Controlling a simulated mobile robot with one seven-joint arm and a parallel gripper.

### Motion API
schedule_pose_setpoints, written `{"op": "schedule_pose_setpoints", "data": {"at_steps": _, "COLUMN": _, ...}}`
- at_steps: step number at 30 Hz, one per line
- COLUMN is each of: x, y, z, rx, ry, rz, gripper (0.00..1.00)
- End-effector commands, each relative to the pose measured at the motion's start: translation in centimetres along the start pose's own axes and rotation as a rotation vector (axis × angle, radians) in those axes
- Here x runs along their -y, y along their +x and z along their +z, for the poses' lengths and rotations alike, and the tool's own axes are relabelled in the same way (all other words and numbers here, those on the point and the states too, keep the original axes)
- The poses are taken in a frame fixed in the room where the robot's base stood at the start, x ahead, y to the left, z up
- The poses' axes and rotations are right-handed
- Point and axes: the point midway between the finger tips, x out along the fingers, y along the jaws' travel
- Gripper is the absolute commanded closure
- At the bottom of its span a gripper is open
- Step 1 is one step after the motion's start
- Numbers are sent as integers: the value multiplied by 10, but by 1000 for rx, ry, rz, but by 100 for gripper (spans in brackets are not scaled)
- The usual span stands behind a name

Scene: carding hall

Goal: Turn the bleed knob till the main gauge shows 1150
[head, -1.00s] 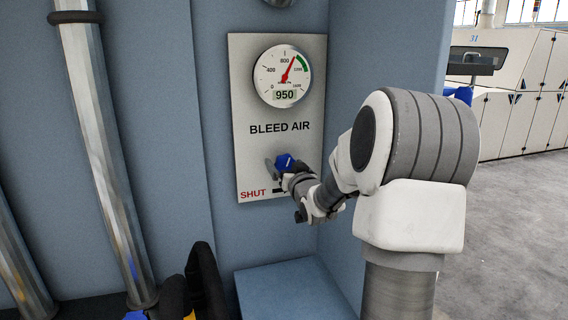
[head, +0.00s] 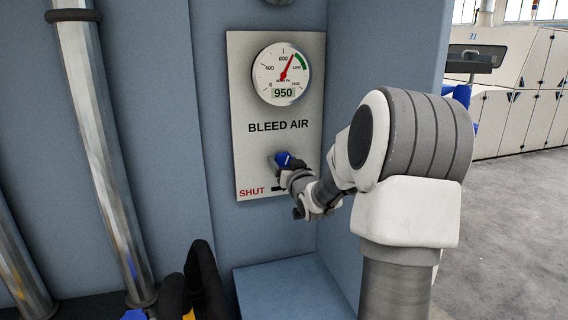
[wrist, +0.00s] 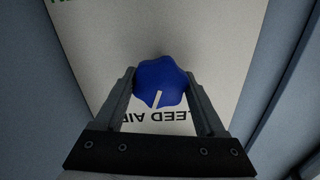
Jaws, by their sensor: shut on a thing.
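The blue bleed knob (head: 284,159) sits on the pale BLEED AIR panel (head: 248,152), below the main gauge. It also shows in the wrist view (wrist: 160,80), with a white pointer mark on its face. My gripper (wrist: 160,90) is shut on the knob, one finger on each side of it. In the head view my gripper (head: 287,168) partly hides the knob and the panel's lower right. The main gauge (head: 281,74) has a red needle pointing up and a little right, and its digital window reads 950. A green band lies further clockwise on the dial.
A red SHUT label (head: 251,192) is at the panel's lower left. A blue ledge (head: 285,285) juts out below the panel. Metal pipes (head: 95,130) run down the left. A black and yellow object (head: 195,290) stands at the bottom. Open grey floor lies at right.

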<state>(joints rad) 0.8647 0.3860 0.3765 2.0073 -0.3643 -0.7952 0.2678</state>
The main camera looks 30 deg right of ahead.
Motion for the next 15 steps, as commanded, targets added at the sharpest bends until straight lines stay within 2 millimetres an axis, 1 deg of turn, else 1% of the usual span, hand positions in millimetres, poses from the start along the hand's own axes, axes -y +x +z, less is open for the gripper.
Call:
{"op": "schedule_pose_setpoints", "data": {"at_steps": 8, "x": 0, "y": 0, "z": 4, "rx": -1, "ry": -79, "rz": -1, "gripper": 83}}
{"op": "schedule_pose_setpoints", "data": {"at_steps": 15, "x": 0, "y": 0, "z": 7, "rx": -3, "ry": -254, "rz": -1, "gripper": 83}}
